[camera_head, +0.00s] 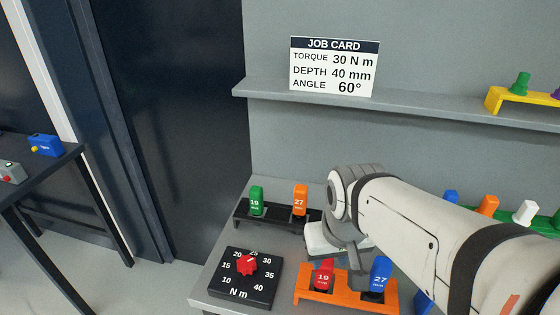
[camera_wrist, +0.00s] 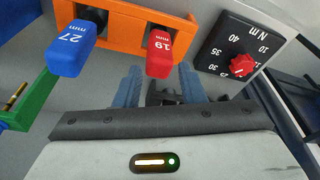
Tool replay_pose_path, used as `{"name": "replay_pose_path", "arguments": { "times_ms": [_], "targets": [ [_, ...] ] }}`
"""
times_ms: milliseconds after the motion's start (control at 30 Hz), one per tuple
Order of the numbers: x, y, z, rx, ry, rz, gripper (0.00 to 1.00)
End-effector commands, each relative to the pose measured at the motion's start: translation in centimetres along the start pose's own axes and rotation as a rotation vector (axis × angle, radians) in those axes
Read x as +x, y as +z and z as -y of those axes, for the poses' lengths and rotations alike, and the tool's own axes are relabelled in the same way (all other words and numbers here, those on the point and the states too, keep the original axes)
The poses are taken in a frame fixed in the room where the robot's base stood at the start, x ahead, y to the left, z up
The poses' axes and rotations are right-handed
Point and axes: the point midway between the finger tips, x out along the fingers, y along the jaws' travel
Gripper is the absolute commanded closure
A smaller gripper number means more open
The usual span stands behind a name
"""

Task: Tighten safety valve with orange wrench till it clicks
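My gripper (camera_wrist: 160,82) is open in the wrist view, its two blue fingers apart with no held object visible between them. The red 19 mm piece (camera_wrist: 160,50) stands in the orange rack (camera_wrist: 120,35), just beyond the gap between the fingertips. The blue 27 mm piece (camera_wrist: 72,48) stands in the same rack to its left. In the head view the red piece (camera_head: 323,275) and blue piece (camera_head: 380,275) are just in front of my wrist, and the fingertips are hidden.
A torque dial (camera_head: 262,290) with a red knob (camera_head: 246,265) lies left of the orange rack. A black rack (camera_head: 278,221) behind holds green 19 (camera_head: 257,202) and orange 27 (camera_head: 300,201) pieces. The job card (camera_head: 334,66) reads 30 N m, 40 mm, 60°. A shelf (camera_head: 420,104) overhangs the bench.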

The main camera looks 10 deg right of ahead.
Motion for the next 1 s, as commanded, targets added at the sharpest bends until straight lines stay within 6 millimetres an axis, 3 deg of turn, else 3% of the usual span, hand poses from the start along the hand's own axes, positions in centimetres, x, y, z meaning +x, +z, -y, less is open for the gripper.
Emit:
{"name": "replay_pose_path", "arguments": {
  "times_ms": [100, 267, 367, 700, 833, 1000],
  "targets": [
    [0.0, 0.0, 0.0, 0.000, 0.000, 0.000, 0.62],
    [-0.4, -1.1, -0.1, 0.019, 0.011, -0.002, 0.49],
    [-0.8, -3.3, 0.2, 0.053, 0.032, -0.011, 0.44],
    [-0.3, -15.0, 0.2, 0.267, 0.115, -0.105, 0.44],
    [0.6, -18.1, 0.7, 0.325, 0.119, -0.138, 0.44],
    [1.5, -20.2, 1.2, 0.366, 0.117, -0.162, 0.44]
  ]
}}
